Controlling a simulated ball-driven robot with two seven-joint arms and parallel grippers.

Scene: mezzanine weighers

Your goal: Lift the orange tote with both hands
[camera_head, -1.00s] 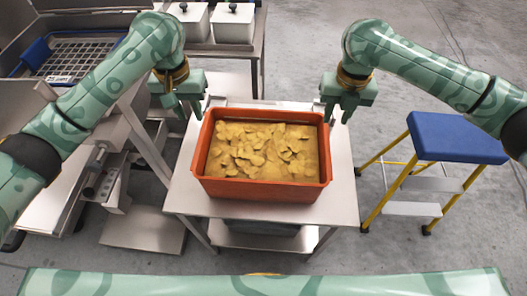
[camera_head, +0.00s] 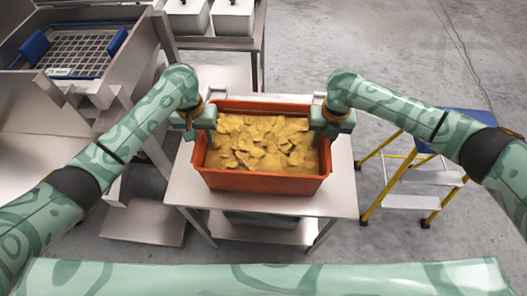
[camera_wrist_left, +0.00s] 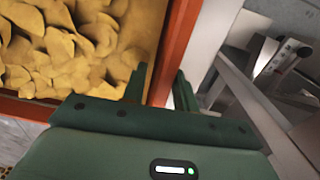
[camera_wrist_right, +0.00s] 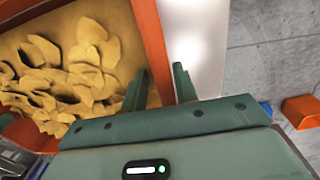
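The orange tote (camera_head: 262,183), filled with yellow chip-like pieces (camera_head: 262,142), rests level on a small steel table (camera_head: 190,192). My left gripper (camera_head: 202,128) is at its left wall. In the left wrist view the fingers (camera_wrist_left: 160,88) straddle the orange rim (camera_wrist_left: 178,40), one inside and one outside. My right gripper (camera_head: 325,127) is at the right wall. In the right wrist view its fingers (camera_wrist_right: 160,88) likewise straddle the rim (camera_wrist_right: 150,38). The gaps between fingers and rim look small; whether they press on the wall is unclear.
A blue-topped step stool (camera_head: 468,117) with yellow legs stands right of the table. Steel equipment with a blue-handled mesh basket (camera_head: 75,52) is at the left. White bins (camera_head: 232,17) stand on a bench behind. Grey floor is open at the back right.

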